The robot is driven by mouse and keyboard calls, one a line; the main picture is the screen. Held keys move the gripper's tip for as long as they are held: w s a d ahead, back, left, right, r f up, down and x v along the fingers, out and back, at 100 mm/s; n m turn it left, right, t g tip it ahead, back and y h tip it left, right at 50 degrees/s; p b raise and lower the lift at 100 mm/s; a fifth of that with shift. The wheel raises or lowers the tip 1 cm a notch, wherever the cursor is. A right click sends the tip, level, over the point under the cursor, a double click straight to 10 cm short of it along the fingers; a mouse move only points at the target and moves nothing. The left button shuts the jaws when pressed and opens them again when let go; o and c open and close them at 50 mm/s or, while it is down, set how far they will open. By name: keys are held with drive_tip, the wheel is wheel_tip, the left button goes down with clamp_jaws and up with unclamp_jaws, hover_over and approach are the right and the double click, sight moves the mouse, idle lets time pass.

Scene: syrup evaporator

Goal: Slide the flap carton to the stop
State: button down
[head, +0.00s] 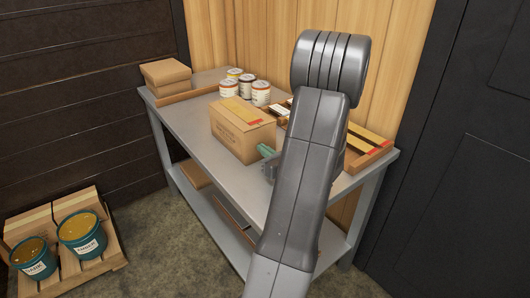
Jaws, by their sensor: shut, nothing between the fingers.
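The flap carton (236,136), a brown cardboard box with printing on its side and tape on top, stands upright on the grey table (186,125), near its middle. My gripper (265,150), with green fingertips, is shut and empty, low at the carton's right side. I cannot tell whether it touches the carton. My arm hides part of the gripper and the table to the right. A low wooden strip (190,96) lies across the table left of the carton and looks like the stop. Bare tabletop shows between the carton and the strip.
Several white cans (229,88) stand behind the carton. Flat cardboard boxes (165,74) are stacked at the table's left end. A wooden tray (366,150) is at the right end, partly behind my arm. Teal buckets (82,233) and cartons sit on a floor pallet (104,262).

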drive_tip(key=b+x, duration=0.4)
drive_tip(key=x, duration=3.1)
drive_tip(key=shift+w+a+f, duration=0.1)
drive_tip(key=shift+w+a, duration=0.05)
drive_tip(key=shift+s+d+f, duration=0.1)
drive_tip(key=shift+s+d, duration=0.3)
drive_tip(key=shift+d, duration=0.05)
drive_tip(key=b+v, duration=0.1)
drive_tip(key=v, duration=1.2)
drive_tip(key=shift+a, duration=0.15)
